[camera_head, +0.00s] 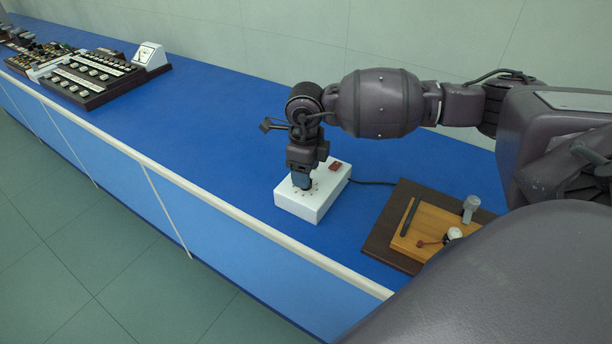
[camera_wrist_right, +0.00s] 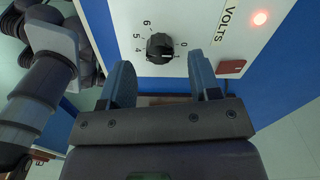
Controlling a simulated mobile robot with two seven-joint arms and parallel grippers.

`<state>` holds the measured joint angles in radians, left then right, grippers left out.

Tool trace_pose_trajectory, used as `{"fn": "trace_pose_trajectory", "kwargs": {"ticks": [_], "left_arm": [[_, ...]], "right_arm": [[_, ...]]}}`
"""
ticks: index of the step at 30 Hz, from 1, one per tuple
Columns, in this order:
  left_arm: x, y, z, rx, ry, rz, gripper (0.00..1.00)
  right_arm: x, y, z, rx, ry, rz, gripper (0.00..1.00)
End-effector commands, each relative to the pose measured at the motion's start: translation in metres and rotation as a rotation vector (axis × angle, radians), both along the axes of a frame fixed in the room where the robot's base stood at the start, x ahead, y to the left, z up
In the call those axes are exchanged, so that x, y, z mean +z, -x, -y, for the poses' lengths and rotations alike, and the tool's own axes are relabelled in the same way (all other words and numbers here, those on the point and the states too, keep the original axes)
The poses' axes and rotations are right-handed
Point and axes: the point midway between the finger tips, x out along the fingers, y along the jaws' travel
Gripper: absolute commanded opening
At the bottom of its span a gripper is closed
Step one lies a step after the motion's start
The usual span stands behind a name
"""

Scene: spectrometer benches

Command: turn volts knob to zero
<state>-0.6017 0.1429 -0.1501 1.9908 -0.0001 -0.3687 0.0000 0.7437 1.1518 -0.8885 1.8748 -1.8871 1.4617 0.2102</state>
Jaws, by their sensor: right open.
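A white power supply box (camera_head: 318,197) stands on the blue bench. Its face shows in the wrist view, with the word VOLTS (camera_wrist_right: 229,22) and a black knob (camera_wrist_right: 159,47) in a ring of numbers. The figures 6, 5, 4 and 0 are readable; the knob's exact setting is too small to tell. My right gripper (camera_head: 302,182) points down over the box and hides the knob in the head view. In the wrist view its fingers (camera_wrist_right: 159,62) are open and apart, with the knob just beyond and between their tips. My left gripper is not in view.
A red light (camera_wrist_right: 260,17) glows on the box, and a red switch (camera_wrist_right: 231,67) is close to the right finger. A wooden board with small parts (camera_head: 420,235) lies to the right. Instrument panels (camera_head: 95,75) stand far left. The bench between is clear.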

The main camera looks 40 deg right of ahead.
Motion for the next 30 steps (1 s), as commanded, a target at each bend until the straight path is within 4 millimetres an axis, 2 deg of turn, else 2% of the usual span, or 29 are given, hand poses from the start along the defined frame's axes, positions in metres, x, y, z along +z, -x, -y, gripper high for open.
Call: {"fn": "trace_pose_trajectory", "kwargs": {"ticks": [1, 6, 13, 18, 30], "left_arm": [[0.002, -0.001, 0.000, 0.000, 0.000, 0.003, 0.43], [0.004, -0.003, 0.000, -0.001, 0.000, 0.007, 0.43], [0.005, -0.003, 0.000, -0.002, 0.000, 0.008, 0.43], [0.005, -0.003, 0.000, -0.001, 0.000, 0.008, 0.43], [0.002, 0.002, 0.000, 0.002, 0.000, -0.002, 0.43]], "right_arm": [[0.012, -0.001, 0.001, 0.000, 0.001, 0.006, 0.57], [0.043, -0.001, 0.000, -0.001, 0.000, 0.005, 0.57], [0.073, -0.001, 0.000, 0.000, 0.001, 0.003, 0.57], [0.081, 0.000, 0.000, 0.000, 0.001, 0.003, 0.57], [0.082, 0.000, 0.000, 0.000, 0.000, 0.001, 0.57]]}}
